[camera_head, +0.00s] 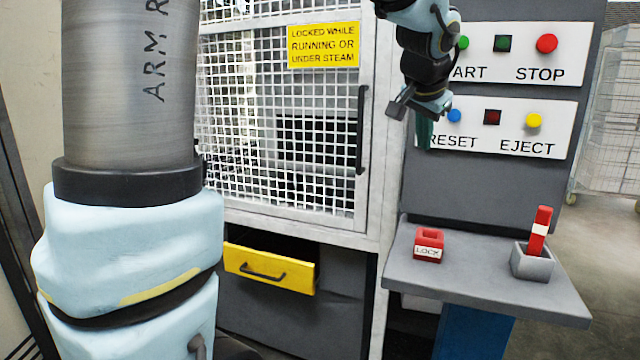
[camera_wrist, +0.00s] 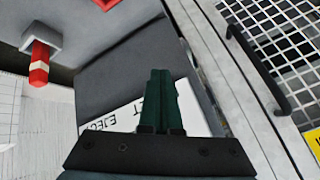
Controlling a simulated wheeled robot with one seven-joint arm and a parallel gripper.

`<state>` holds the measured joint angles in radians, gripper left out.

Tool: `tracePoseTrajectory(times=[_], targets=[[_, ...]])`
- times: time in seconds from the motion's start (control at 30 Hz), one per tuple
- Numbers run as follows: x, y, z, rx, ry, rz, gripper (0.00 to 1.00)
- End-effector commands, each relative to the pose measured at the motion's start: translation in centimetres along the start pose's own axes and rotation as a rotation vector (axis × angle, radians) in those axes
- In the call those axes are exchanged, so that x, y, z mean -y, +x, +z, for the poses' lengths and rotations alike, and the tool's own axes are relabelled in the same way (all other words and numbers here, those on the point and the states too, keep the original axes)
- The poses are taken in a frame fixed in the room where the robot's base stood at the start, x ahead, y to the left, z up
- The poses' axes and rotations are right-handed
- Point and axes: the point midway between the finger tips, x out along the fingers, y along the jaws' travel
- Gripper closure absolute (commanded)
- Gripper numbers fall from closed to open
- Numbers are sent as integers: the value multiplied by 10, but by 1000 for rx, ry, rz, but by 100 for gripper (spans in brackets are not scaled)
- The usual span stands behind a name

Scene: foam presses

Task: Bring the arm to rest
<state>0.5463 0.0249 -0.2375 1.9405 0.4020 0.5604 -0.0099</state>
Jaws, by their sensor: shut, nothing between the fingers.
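My gripper (camera_head: 425,132) hangs in front of the control panel in the head view, fingers pointing down, near the RESET label. In the wrist view its two green fingers (camera_wrist: 160,100) are together with nothing between them. Part of the panel's lower row of buttons is behind the gripper. My arm comes in from the top of the head view, and a large arm link fills the left side.
A grey shelf (camera_head: 480,283) below holds a red LOCK block (camera_head: 429,245) and a grey holder (camera_head: 532,263) with a red-and-white stick (camera_head: 540,230). A mesh door (camera_head: 270,185) with a black handle (camera_head: 361,130) is left of the gripper. A yellow drawer (camera_head: 290,274) sits below it.

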Motion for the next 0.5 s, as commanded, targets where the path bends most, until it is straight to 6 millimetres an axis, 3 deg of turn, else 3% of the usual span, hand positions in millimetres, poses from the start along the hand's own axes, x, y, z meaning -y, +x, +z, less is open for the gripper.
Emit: tracePoseTrajectory(times=[0.03,0.2,0.4,0.5], targets=[[13,14,33,56,-57,1,100],[39,44,152,235,-291,15,100],[38,49,290,424,-607,24,100],[27,44,342,495,-744,25,100]])
